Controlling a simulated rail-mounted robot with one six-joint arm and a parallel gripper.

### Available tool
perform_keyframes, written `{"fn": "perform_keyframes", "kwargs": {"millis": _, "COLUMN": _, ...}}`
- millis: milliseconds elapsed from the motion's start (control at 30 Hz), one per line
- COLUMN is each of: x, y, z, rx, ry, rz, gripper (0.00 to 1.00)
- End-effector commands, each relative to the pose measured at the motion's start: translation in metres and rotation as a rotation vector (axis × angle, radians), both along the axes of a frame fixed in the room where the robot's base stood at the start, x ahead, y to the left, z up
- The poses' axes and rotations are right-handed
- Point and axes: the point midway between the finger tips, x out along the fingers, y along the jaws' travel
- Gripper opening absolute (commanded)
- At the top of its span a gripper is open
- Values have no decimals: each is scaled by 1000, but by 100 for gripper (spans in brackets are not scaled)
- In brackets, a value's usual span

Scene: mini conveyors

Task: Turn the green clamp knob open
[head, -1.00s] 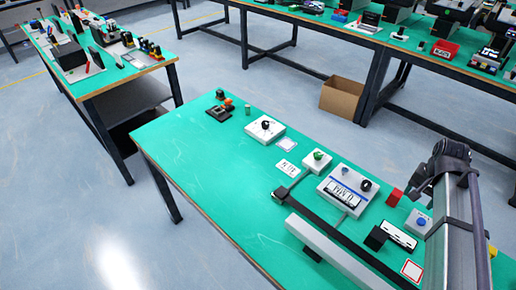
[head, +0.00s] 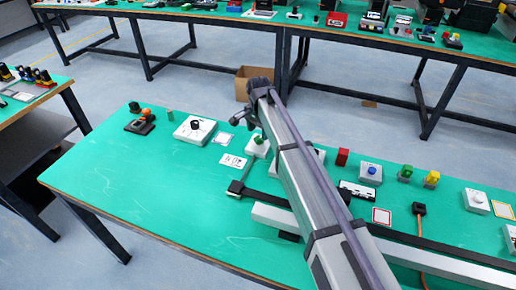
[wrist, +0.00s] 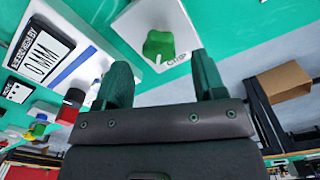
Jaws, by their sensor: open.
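The green clamp knob (wrist: 158,45) sits on a small white box (wrist: 128,36) with a printed label beside it. In the head view the knob (head: 258,139) shows just left of my arm, and part of its box is hidden. My gripper (wrist: 162,64) is open, with its two dark fingers pointing toward the knob. In the wrist view the knob appears between and just beyond the fingertips. I cannot tell how much gap is left, and no contact shows. The knob's turned position is not clear.
A white box with a black knob (head: 195,130) stands left on the green table. A labelled white unit (wrist: 40,50) is beside the clamp box. A red block (head: 342,157) and a blue button box (head: 369,172) stand right of my arm. The table's front left is clear.

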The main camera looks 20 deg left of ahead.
Motion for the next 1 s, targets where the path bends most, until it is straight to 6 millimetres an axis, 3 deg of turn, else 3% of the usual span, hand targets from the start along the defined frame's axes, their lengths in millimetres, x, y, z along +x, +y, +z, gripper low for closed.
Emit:
{"fn": "perform_keyframes", "kwargs": {"millis": 33, "x": 0, "y": 0, "z": -25, "rx": 0, "ry": 0, "rz": 0, "gripper": 64}}
{"fn": "perform_keyframes", "kwargs": {"millis": 133, "x": 0, "y": 0, "z": -40, "rx": 0, "ry": 0, "rz": 0, "gripper": 64}}
{"fn": "perform_keyframes", "kwargs": {"millis": 467, "x": 0, "y": 0, "z": -43, "rx": 0, "ry": 0, "rz": 1, "gripper": 64}}
{"fn": "perform_keyframes", "kwargs": {"millis": 1000, "x": 0, "y": 0, "z": -43, "rx": 0, "ry": 0, "rz": 1, "gripper": 14}}
